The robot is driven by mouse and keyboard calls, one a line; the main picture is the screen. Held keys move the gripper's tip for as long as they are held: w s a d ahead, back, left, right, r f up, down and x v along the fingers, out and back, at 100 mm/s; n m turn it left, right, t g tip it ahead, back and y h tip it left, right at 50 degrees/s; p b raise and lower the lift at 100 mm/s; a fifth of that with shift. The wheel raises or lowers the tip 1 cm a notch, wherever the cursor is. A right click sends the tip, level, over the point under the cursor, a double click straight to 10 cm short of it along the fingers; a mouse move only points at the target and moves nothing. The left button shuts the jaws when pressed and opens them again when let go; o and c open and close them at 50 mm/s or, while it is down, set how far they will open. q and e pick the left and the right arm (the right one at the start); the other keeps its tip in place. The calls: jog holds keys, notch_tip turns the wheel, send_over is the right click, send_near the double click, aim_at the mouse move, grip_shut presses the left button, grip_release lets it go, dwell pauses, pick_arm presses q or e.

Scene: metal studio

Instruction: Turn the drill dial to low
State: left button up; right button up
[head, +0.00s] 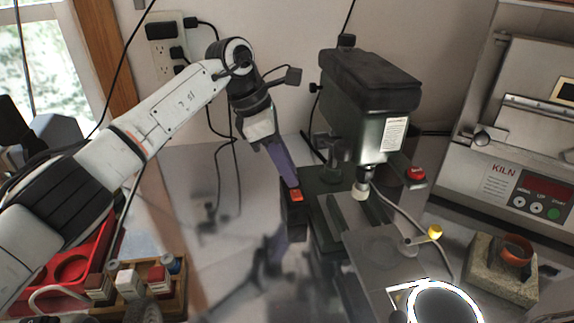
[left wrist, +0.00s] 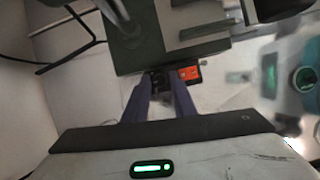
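The drill press (head: 365,105) stands at the middle right, a dark green machine with a black top cover. A small black box with an orange-red switch (head: 296,195) sits low at the left of its base, and the orange part also shows in the left wrist view (left wrist: 188,73). My left gripper (head: 290,182) points down at this box, its purple fingers at its top. In the left wrist view the fingertips (left wrist: 161,75) are apart with a small dark part between them. I cannot tell if they press on it. No dial marking is readable. My right gripper is not in view.
A kiln (head: 520,130) stands at the right. A stone block with an orange ring (head: 502,268) sits before it. A red tray (head: 75,262) and a wooden rack (head: 180,285) are at lower left. The shiny bench between rack and drill is clear.

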pick_arm(q)
grip_shut()
dwell(0.5)
